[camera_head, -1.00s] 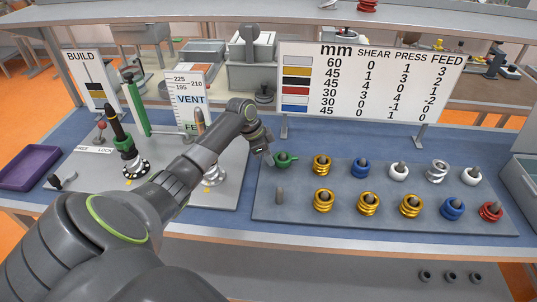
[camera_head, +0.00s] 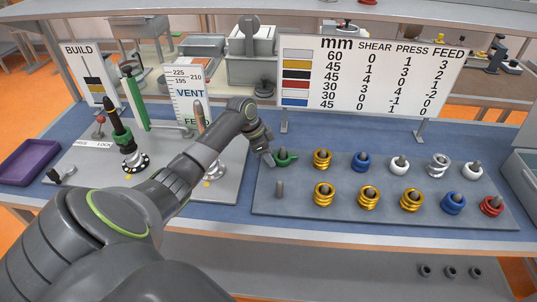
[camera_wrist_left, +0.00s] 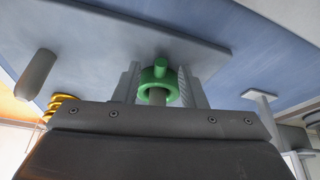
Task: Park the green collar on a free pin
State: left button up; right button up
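The green collar (camera_head: 284,158) sits around a pin at the back left corner of the grey pin plate (camera_head: 330,215). In the left wrist view the collar (camera_wrist_left: 158,84) has a small green knob and the grey pin shows through its ring. My left gripper (camera_head: 268,158) is at the collar, with one finger on each side of it. The fingers look parted, with narrow gaps beside the ring. A bare pin (camera_head: 279,189) stands in front of the collar; it also shows in the left wrist view (camera_wrist_left: 36,74). My right gripper is not in view.
Gold collars (camera_head: 322,159), blue, white, silver and red ones fill the other pins. Left is a station plate with a black post (camera_head: 118,120), a green column (camera_head: 135,95) and another post (camera_head: 199,118). A purple tray (camera_head: 28,162) lies far left. Signs stand behind.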

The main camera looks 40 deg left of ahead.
pick_arm(q)
notch_tip(320, 180, up, 10)
jog(key=b, duration=0.2)
dwell(0.3)
dwell(0.4)
